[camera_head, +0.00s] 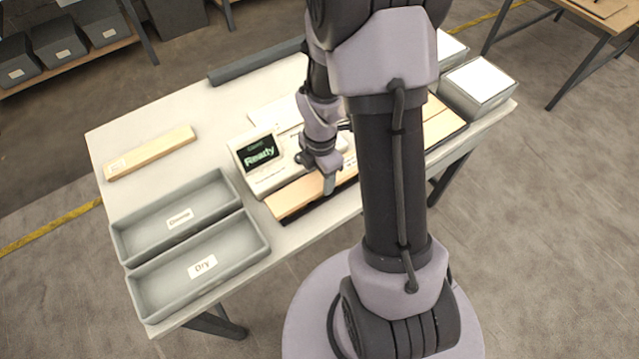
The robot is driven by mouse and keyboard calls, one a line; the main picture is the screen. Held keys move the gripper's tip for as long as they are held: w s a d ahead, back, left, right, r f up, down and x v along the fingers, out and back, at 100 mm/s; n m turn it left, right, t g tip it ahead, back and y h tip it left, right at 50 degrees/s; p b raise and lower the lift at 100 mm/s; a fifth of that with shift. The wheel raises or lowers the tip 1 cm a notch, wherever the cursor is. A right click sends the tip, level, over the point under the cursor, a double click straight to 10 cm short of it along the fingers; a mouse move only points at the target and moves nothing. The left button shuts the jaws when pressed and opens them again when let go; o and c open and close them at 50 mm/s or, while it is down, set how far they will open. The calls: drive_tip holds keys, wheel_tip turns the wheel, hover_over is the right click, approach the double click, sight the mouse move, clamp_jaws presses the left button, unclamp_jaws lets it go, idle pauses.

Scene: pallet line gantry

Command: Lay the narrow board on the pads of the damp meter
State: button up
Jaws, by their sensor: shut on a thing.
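The damp meter (258,169) is a pale box with a dark screen reading "Ready". It stands left of the middle of the table; its pads cannot be made out behind my arm. A pale wooden board (290,202), seemingly the narrow board, lies along the front of the meter over a dark strip. My gripper (329,185) points down at this board and is shut on it, beside the meter. My arm hides the board's right part. I cannot tell whether the board touches the strip below.
Another pale board (150,153) lies at the table's left. Two grey trays, one labelled "Dry" (203,300), stand at the front left. A grey box with a white top (482,82) stands at the right. More wood (437,108) shows right of my arm.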

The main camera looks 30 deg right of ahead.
sight(319, 180)
wheel_tip(319, 180, down, 4)
drive_tip(key=shift+r+b, duration=0.25)
drive_tip(key=shift+b, duration=0.35)
drive_tip(key=shift+r, duration=0.2)
drive_tip(key=shift+f, duration=0.15)
drive_tip(key=o, duration=1.5)
drive_tip(key=shift+a, duration=0.1)
